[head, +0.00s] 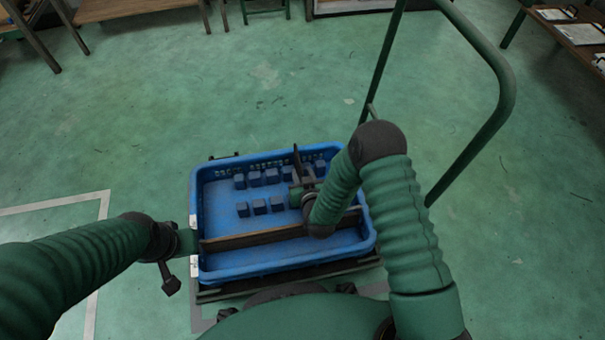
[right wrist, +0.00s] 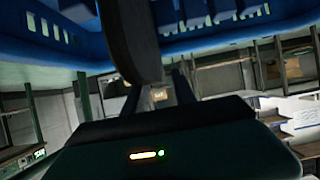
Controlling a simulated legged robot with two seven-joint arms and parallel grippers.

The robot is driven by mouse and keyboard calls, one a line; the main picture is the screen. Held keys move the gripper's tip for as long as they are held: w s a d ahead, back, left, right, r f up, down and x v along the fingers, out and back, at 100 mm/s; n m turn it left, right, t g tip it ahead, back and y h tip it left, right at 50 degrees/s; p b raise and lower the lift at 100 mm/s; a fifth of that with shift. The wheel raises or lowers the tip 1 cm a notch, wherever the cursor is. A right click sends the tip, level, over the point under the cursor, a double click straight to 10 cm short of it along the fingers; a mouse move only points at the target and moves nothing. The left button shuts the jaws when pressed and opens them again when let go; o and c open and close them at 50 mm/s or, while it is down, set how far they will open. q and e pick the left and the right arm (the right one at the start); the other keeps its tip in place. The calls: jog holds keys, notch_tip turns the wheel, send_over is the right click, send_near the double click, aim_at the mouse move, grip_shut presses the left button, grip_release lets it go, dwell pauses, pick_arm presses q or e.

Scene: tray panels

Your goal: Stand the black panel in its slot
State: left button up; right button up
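The black panel (right wrist: 130,40) fills the upper middle of the right wrist view, its rounded end between the fingers. In the head view, a thin dark upright piece (head: 297,160), seemingly this panel, rises over the back of the blue tray (head: 250,268). My right gripper (head: 301,191) is over the tray and appears shut on the panel; my forearm hides part of it. Blue blocks (head: 259,207) stand in two rows on the tray floor, with gaps between them. My left gripper (head: 184,244) is at the tray's left rim; its fingers are unclear.
A long brown panel (head: 250,238) crosses the tray in front of the blocks. A green tubular frame (head: 490,120) rises on the right. Tables stand at the far edges. The green floor beyond the tray is clear.

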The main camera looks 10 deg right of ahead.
jog(key=p+v, duration=0.7)
jog(key=v, duration=0.9)
jog(key=shift+s, duration=0.35)
jog(key=shift+r, duration=0.15)
